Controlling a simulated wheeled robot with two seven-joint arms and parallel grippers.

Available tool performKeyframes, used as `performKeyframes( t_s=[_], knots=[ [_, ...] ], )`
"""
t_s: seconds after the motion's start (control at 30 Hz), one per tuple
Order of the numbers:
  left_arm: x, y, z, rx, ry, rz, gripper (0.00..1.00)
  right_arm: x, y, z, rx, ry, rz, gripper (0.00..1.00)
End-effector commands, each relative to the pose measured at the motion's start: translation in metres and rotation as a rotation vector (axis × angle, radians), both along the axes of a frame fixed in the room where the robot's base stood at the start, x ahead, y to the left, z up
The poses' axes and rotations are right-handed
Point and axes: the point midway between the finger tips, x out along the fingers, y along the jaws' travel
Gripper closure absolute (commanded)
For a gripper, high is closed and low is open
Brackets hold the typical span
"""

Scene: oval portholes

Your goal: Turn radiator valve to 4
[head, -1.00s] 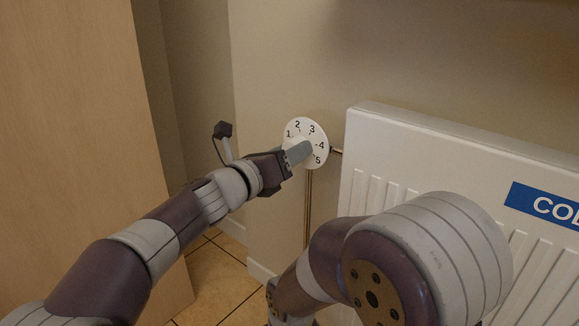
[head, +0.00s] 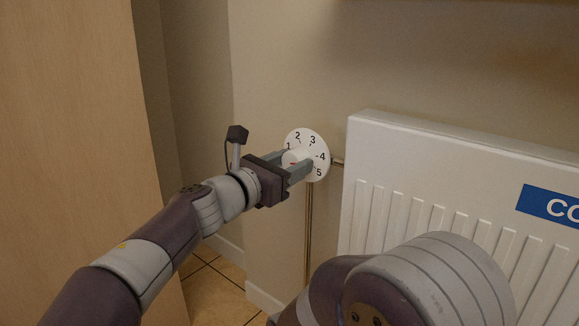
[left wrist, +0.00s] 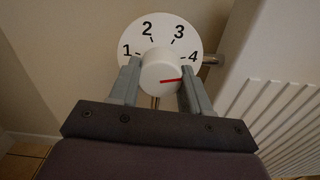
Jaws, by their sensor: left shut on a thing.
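The radiator valve is a white round dial (head: 308,142) with black numbers 1 to 5, on a pipe left of the radiator. Its white knob (left wrist: 161,70) shows in the left wrist view, with a red line pointing right, a little below the direction of the 4. My left gripper (head: 297,160) reaches the dial from the left and is shut on the knob. Its two grey fingers stand on either side of the knob in the left wrist view (left wrist: 157,83). They hide part of the dial's lower half, and the 5 is hidden there. My right gripper is not in view.
The white radiator (head: 400,150) with a blue sign (head: 549,203) fills the right side. A vertical pipe (head: 309,235) runs down below the dial. A wooden panel (head: 70,120) stands at the left. My right arm covers the lower right.

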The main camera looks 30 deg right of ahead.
Motion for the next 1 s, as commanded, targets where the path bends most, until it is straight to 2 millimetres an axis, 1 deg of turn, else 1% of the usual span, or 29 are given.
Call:
performKeyframes(
  t_s=[0.03,0.33,0.37,0.4,0.43,0.67,0.77,0.87,0.97,1.0],
  knots=[
    [0.0,-0.002,-0.009,0.012,0.007,-0.004,0.83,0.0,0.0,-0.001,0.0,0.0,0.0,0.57],
    [0.0,-0.002,-0.009,0.012,0.008,-0.004,0.83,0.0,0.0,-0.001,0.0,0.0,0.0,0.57],
    [0.0,-0.002,-0.009,0.012,0.008,-0.004,0.43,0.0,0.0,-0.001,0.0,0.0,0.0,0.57],
    [0.0,-0.002,-0.009,0.011,0.008,-0.004,0.3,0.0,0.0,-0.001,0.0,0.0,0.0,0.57],
    [0.0,-0.002,-0.008,0.01,0.007,-0.003,0.27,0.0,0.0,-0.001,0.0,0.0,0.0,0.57],
    [0.0,-0.001,-0.004,0.005,0.003,-0.001,0.27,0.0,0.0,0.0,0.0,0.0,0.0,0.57],
    [-0.001,0.003,-0.003,0.004,0.003,-0.001,0.27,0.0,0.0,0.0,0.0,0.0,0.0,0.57],
    [-0.005,0.014,-0.002,0.004,0.003,0.0,0.27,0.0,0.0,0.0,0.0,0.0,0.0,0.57],
    [-0.014,0.034,0.0,0.004,0.004,0.0,0.27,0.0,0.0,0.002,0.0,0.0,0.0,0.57],
    [-0.017,0.043,0.0,0.004,0.003,0.002,0.27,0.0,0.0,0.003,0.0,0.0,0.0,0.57]
  ],
)
